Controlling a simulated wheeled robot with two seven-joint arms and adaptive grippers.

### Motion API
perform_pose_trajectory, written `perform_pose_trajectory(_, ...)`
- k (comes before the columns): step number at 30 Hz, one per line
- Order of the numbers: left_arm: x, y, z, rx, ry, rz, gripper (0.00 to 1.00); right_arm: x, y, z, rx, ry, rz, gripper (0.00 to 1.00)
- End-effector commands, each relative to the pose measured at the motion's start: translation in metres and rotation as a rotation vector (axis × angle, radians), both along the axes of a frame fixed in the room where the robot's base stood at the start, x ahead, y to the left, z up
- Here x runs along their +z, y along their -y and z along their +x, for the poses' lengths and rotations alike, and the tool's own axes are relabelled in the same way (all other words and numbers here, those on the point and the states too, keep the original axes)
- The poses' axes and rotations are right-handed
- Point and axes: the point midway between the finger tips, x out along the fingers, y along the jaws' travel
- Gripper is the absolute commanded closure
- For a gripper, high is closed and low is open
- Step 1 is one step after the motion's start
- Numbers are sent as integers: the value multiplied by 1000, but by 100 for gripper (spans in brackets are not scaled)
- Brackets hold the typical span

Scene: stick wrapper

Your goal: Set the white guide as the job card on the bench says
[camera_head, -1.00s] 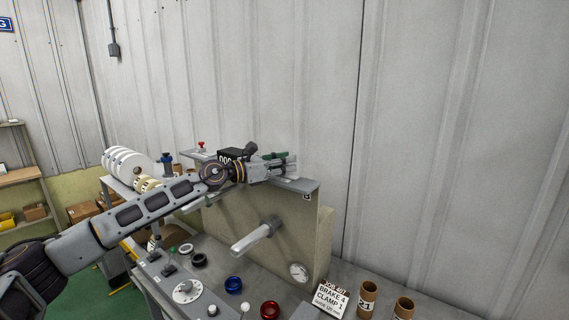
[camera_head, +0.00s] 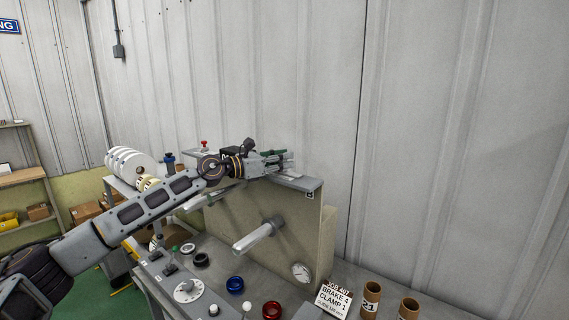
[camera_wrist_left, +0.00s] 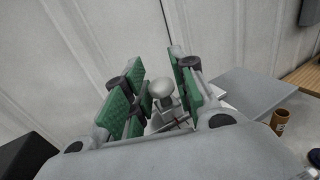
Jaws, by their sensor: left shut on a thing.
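The job card (camera_head: 334,298) stands at the front of the bench; I read brake 4 and clamp 1, with a smaller guide line whose number I cannot make out. My left gripper (camera_head: 285,160) reaches over the top of the beige machine (camera_head: 285,225). In the left wrist view, my left gripper (camera_wrist_left: 158,90) has green pads on both sides of a pale round knob (camera_wrist_left: 160,87) and is shut on it. The knob may belong to the white guide; the pads and fingers hide what is below. My right gripper is not in view.
Blue (camera_head: 235,284) and red (camera_head: 271,309) rings lie on the bench. Cardboard cores (camera_head: 371,297) stand at the right. White rolls (camera_head: 130,163) are behind my arm.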

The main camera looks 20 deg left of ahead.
Motion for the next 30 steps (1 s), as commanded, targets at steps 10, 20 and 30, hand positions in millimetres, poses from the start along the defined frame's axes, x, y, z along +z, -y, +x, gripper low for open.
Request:
perform_pose_trajectory(10, 0, 0, 0, 0, 0, 0, 59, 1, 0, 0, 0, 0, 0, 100)
perform_pose_trajectory(20, 0, 0, 0, 1, -1, 1, 58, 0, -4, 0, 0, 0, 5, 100)
perform_pose_trajectory(30, 0, -9, -9, 2, 0, 0, 58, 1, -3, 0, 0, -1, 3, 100)
